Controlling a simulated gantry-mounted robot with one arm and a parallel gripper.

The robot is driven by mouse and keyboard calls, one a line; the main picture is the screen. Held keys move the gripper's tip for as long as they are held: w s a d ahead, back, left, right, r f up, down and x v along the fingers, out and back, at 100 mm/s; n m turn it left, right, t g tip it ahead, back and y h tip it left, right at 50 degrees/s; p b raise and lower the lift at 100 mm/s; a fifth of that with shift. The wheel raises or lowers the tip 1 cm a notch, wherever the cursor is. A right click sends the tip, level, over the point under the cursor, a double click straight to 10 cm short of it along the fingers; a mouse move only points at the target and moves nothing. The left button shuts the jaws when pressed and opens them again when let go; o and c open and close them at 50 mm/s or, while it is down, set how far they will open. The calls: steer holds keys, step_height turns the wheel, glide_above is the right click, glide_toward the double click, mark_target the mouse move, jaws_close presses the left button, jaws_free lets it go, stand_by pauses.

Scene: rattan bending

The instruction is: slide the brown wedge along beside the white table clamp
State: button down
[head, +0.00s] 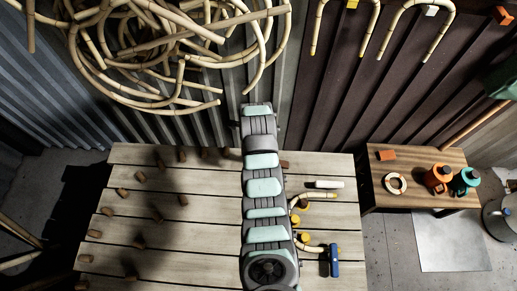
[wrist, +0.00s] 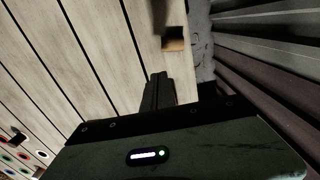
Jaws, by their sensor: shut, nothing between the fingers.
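A small brown block (wrist: 173,42), which looks like the wedge, lies on the slatted table near its edge in the wrist view. A brown piece at the far edge of the table (head: 140,222), just right of my arm in the head view (head: 284,164), may be the same block. My gripper (wrist: 158,80) is shut and empty, with its fingertips short of the block and apart from it in the picture. My arm hides the gripper in the head view. A short white bar (head: 328,184) lies right of my arm; I cannot tell whether it is the clamp.
Several brown pegs (head: 156,215) are scattered over the table's left half. Yellow-ended pieces (head: 303,203) and a blue tool (head: 334,260) lie at right. A side table (head: 430,204) holds orange and teal bottles. A corrugated wall (wrist: 270,75) stands beyond the edge.

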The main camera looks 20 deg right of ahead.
step_height(320, 180, down, 6)
steer(key=shift+f, duration=0.25)
steer(key=shift+s+d+r+p, duration=0.1)
steer(key=shift+s+d+p, duration=0.25)
steer(key=shift+d, duration=0.6)
steer(key=shift+s+d+p, duration=0.1)
steer(key=shift+s+d, duration=0.3)
steer(key=shift+d, duration=0.5)
